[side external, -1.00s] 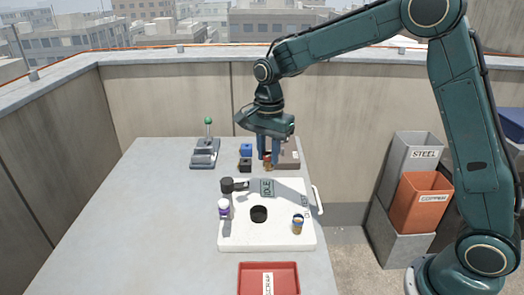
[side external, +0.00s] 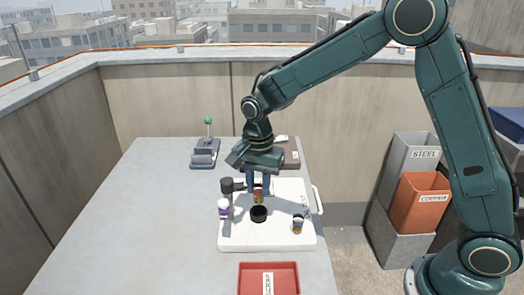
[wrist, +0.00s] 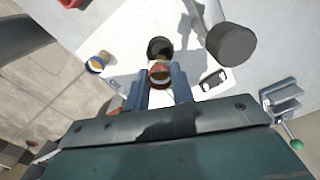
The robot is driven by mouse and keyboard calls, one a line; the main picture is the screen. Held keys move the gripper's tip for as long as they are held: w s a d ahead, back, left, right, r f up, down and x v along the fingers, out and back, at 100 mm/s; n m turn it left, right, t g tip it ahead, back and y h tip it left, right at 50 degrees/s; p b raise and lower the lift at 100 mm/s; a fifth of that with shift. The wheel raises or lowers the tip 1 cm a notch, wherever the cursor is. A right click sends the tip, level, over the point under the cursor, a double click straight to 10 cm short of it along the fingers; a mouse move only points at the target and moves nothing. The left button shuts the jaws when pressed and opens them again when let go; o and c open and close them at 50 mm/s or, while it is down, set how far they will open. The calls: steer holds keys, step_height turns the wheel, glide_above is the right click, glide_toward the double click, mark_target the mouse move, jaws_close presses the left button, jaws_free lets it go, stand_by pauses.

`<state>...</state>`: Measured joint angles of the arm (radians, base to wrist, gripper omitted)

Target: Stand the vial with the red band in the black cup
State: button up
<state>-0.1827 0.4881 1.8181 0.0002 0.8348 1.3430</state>
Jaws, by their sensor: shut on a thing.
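My gripper (side external: 258,188) is shut on the vial with the red band (side external: 258,197), which looks roughly upright. The vial also shows between the fingers in the wrist view (wrist: 159,74). The black cup (side external: 258,215) stands on the white board (side external: 270,240), and it shows just beyond the vial in the wrist view (wrist: 159,48). The vial's lower end is close to the cup's back rim. I cannot tell whether they touch. The fingers hide part of the vial.
A purple-and-white vial (side external: 224,208) stands left of the cup, and a blue-and-yellow vial (side external: 298,225) right of it. A dark cylinder on an arm (side external: 227,186) is close left of my gripper. A red tray (side external: 268,280) lies in front. The table's left side is clear.

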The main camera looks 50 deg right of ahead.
mark_target(259, 198)
steer(key=shift+f, duration=1.3)
steer(key=shift+f, duration=0.85)
stand_by(1.1)
steer(key=o, duration=1.1)
steer(key=shift+c, duration=0.2)
step_height(259, 198, up, 13)
steer(key=shift+f, duration=0.1)
steer(key=shift+r, duration=0.55)
